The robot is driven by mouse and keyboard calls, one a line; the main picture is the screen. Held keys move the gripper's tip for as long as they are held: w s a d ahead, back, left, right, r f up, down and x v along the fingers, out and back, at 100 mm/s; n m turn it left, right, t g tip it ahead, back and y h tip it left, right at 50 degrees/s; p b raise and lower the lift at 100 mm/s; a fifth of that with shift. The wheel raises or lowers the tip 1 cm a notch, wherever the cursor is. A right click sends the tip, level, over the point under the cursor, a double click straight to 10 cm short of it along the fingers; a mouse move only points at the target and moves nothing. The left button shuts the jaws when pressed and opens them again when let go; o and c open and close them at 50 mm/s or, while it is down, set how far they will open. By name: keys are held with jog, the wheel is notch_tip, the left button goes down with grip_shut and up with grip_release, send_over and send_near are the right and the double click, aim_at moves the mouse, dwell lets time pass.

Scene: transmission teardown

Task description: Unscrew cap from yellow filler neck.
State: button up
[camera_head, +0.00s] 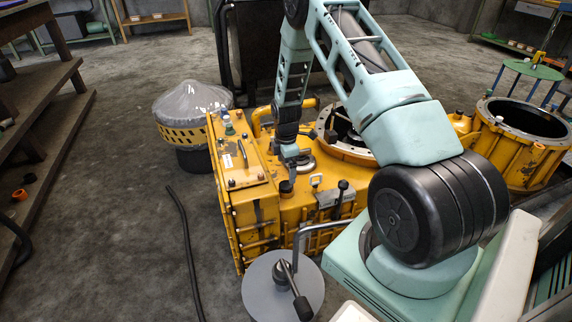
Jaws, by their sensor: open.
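The large yellow transmission housing (295,212) stands on the floor in the middle of the head view. A small dark cap (286,187) sits upright on its top face, and the yellow neck under it barely shows. My gripper (290,164) points down just above and slightly behind the cap. The gripper is small in the picture; its jaws are open with nothing seen between them. I cannot tell whether a fingertip touches the cap.
A dark lever (341,187) and a round flanged opening (345,130) lie close by on the housing. A grey round stand (262,290) with a crank is in front. Wooden steps (45,110) are at left. A dark hose (184,250) lies on open floor.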

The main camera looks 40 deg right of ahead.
aim_at(286, 184)
notch_tip(286, 184, down, 8)
jog(key=b, duration=0.4)
jog(key=shift+c, duration=0.3)
jog(key=c, duration=1.8)
jog(key=shift+c, duration=0.6)
jog(key=shift+r+n+p, duration=0.2)
jog(key=shift+n+p, duration=0.15)
jog(key=shift+n, duration=0.75)
jog(key=n, duration=0.3)
jog(key=shift+f+p, duration=0.15)
jog(key=shift+p, duration=0.15)
